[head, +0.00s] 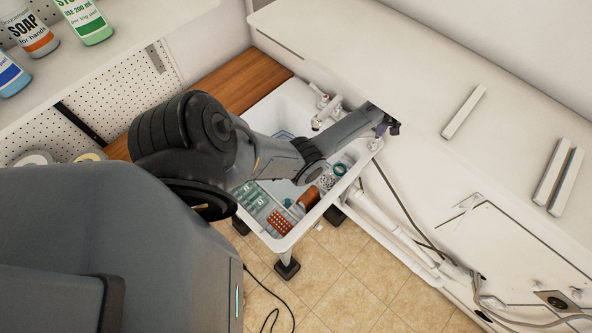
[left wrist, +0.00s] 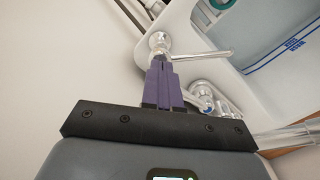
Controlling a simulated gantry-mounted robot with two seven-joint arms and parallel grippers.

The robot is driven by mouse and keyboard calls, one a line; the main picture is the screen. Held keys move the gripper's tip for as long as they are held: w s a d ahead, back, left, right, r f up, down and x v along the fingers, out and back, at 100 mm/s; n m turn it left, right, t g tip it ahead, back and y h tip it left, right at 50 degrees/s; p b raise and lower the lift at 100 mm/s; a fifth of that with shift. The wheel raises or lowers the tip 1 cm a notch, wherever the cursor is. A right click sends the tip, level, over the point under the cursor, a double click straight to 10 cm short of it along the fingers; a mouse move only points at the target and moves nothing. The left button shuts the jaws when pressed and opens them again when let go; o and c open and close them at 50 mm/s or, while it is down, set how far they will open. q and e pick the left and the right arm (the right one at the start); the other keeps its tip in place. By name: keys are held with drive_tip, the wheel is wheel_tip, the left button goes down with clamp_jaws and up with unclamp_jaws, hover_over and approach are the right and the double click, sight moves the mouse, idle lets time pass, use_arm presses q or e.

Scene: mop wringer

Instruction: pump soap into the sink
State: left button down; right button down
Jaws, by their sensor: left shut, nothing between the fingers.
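The white sink (head: 280,243) stands in the middle of the head view, partly covered by my left arm. My left gripper (head: 384,129) is over the sink's right back corner. In the left wrist view its purple fingers (left wrist: 162,82) are shut with nothing between them. Their tips are close to a chrome pump head (left wrist: 160,41) with a thin spout pointing right over the sink; I cannot tell whether they touch. In the head view the soap dispenser (head: 375,145) shows small on the sink rim, just below the gripper. My right gripper is not in view.
The chrome faucet (head: 325,112) stands on the sink's back edge, close behind my left arm. Several items, including a red-orange sponge-like block (head: 279,222), lie in the sink. Soap bottles (head: 30,30) stand on the upper left shelf. White wall panels rise at right.

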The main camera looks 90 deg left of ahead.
use_arm(q)
drive_tip(key=shift+f+b, duration=0.55)
drive_tip(key=shift+f, duration=0.9)
drive_tip(key=shift+r, duration=0.15)
drive_tip(key=shift+r+p, duration=0.75)
drive_tip(key=shift+r, duration=0.75)
drive_tip(key=shift+f, duration=0.15)
